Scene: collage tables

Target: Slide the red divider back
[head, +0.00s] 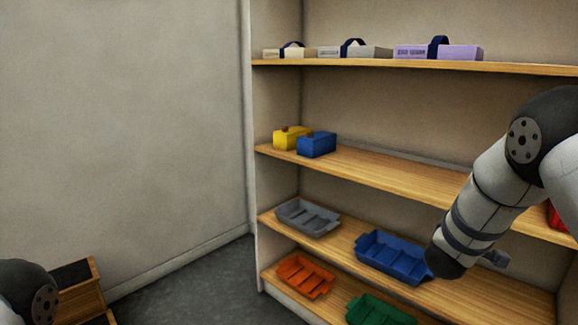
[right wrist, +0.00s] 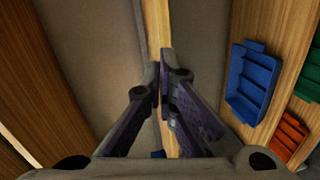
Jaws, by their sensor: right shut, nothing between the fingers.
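A red thing (head: 557,218) shows partly at the right edge of the head view, on the middle shelf. My right arm covers part of it, and I cannot tell whether it is the divider. My right gripper (right wrist: 161,80) is shut and empty in the right wrist view, in front of a wooden shelf edge. In the head view its fingers are mostly hidden by my arm. My left gripper is out of view; only a part of my left arm shows at the lower left.
A yellow box (head: 289,139) and a blue box (head: 316,145) stand on the middle shelf (head: 400,178). Below are a grey tray (head: 307,218), a blue tray (head: 393,258), an orange tray (head: 304,276) and a green tray (head: 378,311). A wooden crate (head: 80,290) stands lower left.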

